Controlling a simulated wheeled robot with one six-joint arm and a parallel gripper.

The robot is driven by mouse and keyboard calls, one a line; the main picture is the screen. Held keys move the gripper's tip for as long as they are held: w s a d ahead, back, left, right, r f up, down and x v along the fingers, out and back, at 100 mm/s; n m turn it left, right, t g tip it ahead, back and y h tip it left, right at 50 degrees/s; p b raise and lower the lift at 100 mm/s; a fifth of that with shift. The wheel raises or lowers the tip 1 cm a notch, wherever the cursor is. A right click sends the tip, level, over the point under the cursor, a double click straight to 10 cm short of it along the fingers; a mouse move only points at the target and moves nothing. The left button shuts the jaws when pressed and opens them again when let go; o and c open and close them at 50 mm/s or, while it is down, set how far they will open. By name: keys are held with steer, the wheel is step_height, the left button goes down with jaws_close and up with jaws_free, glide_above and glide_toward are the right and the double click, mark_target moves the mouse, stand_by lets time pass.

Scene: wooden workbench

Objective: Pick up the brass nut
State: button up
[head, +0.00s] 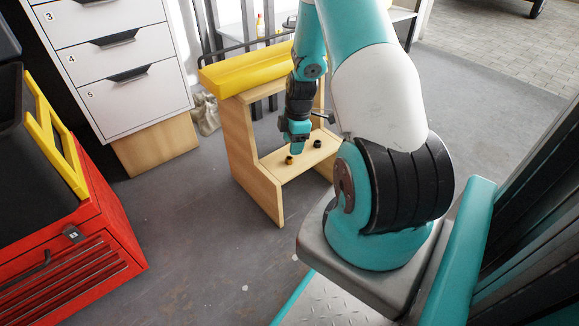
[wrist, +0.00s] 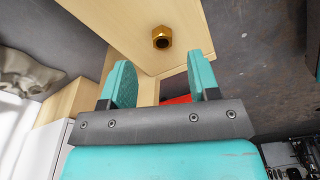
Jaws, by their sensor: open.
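The brass nut (head: 289,160) lies on the low shelf of the wooden bench (head: 240,150), near the shelf's front edge. In the wrist view the brass nut (wrist: 161,32) sits on the pale wood, just beyond the fingertips and roughly centred between them. My gripper (head: 296,146) is above the shelf, close to the nut. In the wrist view my gripper (wrist: 160,66) has its two teal fingers apart with nothing between them. The gap between fingers and nut is hard to judge.
A dark nut-like piece (head: 317,144) lies on the same shelf, to the right of the brass nut. A yellow case (head: 245,70) rests on the bench's upper level. A red tool cabinet (head: 85,255) and grey drawers (head: 125,75) stand left. The floor between is clear.

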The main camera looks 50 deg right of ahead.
mark_target(290, 158)
steer(key=f+b, duration=0.1)
steer(key=f, duration=0.1)
steer(key=f+b, duration=0.1)
steer(key=b, duration=0.1)
steer(key=a+f+b, duration=0.1)
steer(key=f, duration=0.1)
steer(key=shift+w+f+b, duration=0.2)
steer(key=shift+f+b, duration=0.1)
steer(key=shift+b, duration=0.05)
steer(key=shift+r, duration=0.15)
steer(key=c, duration=1)
